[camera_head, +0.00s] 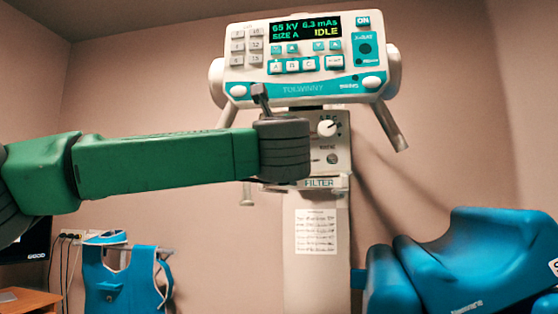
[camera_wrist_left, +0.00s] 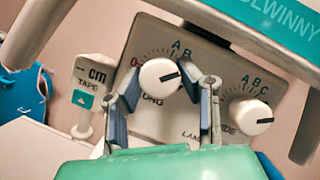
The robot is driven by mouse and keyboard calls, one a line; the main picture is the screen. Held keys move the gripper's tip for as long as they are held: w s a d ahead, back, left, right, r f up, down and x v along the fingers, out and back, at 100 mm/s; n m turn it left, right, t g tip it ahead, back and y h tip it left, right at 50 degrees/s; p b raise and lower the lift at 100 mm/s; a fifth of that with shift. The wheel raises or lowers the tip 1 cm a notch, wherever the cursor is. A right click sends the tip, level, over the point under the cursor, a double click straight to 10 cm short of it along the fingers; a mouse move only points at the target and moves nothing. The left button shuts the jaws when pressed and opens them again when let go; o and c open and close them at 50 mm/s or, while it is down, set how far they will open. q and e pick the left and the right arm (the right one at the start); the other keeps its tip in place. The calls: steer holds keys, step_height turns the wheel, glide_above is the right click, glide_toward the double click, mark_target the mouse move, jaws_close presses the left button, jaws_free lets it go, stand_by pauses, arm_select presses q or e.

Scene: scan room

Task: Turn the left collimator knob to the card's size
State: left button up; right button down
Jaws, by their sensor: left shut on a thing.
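The left collimator knob (camera_wrist_left: 155,80) is a round white dial with a black pointer mark, on a grey panel (camera_wrist_left: 205,55). Letters A and B show above it and a red mark at its left. Its pointer aims to the right. My left gripper (camera_wrist_left: 163,84) has one finger on each side of this knob and is shut on it. In the head view my green left arm (camera_head: 165,163) reaches to the panel and hides the left knob. The right knob (camera_head: 326,128) is free, and shows in the wrist view (camera_wrist_left: 250,117). A printed card (camera_head: 316,231) hangs below; its text is unreadable. My right gripper is out of view.
The console (camera_head: 300,88) above reads 65 kV, 6.3 mAs, SIZE A, IDLE. A handle bar (camera_head: 393,127) hangs at its right. A tape holder (camera_wrist_left: 85,95) sits left of the panel. Blue padding (camera_head: 470,265) is at lower right, a blue apron (camera_head: 125,280) at lower left.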

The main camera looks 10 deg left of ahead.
arm_select(q)
steer(key=n+y+b, duration=0.1)
steer(key=n, duration=0.1)
steer(key=n+g+y+b, duration=0.1)
steer(key=n+b, duration=0.1)
steer(key=n, duration=0.1)
steer(key=shift+f+g, duration=0.15)
steer(key=shift+g, duration=0.15)
steer(key=n+b, duration=0.1)
steer(key=n, duration=0.1)
steer(key=shift+d+n+g+y+b, duration=0.1)
steer(key=shift+n+g+y+b, duration=0.25)
steer(key=shift+n+g+y, duration=0.05)
steer(key=shift+n+g+b, duration=0.35)
steer(key=shift+n+g, duration=0.15)
steer(key=shift+n, duration=0.7)
steer(key=o, duration=1.2)
steer(key=shift+c, duration=0.2)
steer(key=shift+s, duration=0.1)
